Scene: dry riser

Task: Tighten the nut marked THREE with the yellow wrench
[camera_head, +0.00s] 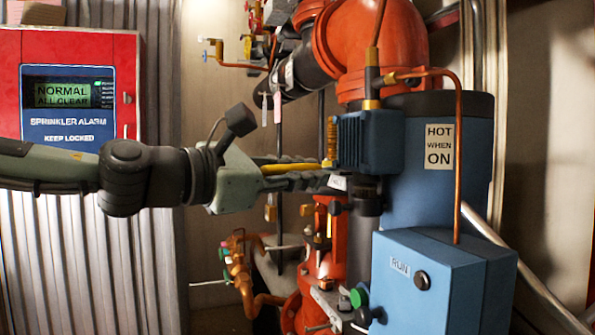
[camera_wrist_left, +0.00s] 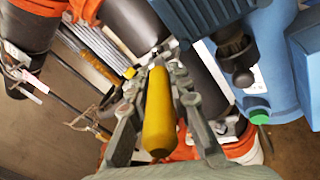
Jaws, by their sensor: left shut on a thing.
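My left gripper (camera_head: 318,178) reaches in from the left and is shut on the yellow wrench (camera_head: 292,168). In the left wrist view the wrench's thick yellow handle (camera_wrist_left: 158,115) lies between the two grey fingers, its butt end toward the camera. The wrench's far end lies by the blue motor and the pipework; whether it sits on a nut is hidden. A small white tag (camera_head: 338,182) shows just beyond the fingertips, too small to read. I cannot make out the nut marked THREE. My right gripper is not in view.
The finned blue motor (camera_head: 367,142) stands close beyond the fingertips. A blue tank (camera_head: 440,190) and a blue RUN box (camera_head: 440,285) fill the right. Orange pipes (camera_head: 375,45) rise above. A red alarm panel (camera_head: 70,90) hangs behind my arm. Brass valves (camera_head: 240,265) stand below.

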